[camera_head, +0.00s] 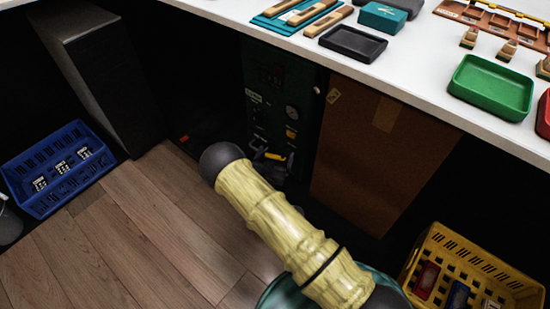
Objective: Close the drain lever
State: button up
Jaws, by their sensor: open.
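A dark green machine (262,98) with a gauge and small labels stands in the shadow under the worktop. Low on its front is a small yellow lever (276,157), which looks like the drain lever. It appears to lie roughly level, slightly tilted, beside pale and grey fittings. It is small and dim, so its exact setting is hard to tell. My yellow-green arm crosses the lower middle of the view, and its dark rounded joint is left of the lever. My gripper cannot be made out.
A white worktop (420,75) with trays and tools overhangs the machine. A brown panel (365,150) stands right of it. A blue crate (40,165) is at left and a yellow crate (440,245) at lower right. The wooden floor (130,240) at lower left is clear.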

jog(key=shift+c, duration=0.4)
jog(key=c, duration=0.9)
jog(key=shift+m+h, duration=0.3)
jog(key=shift+h, duration=0.2)
jog(key=m+g+h, duration=0.1)
jog(key=h, duration=0.1)
jog(key=m+g+h+b, duration=0.1)
jog(key=h, duration=0.1)
jog(key=shift+w+d+m, duration=0.15)
jog(key=shift+w+m, duration=0.25)
jog(key=shift+d+m+g+h+b, duration=0.1)
jog(key=shift+m+g+h+b, duration=0.25)
jog(key=shift+m+g+h, duration=0.45)
jog(key=o, duration=1)
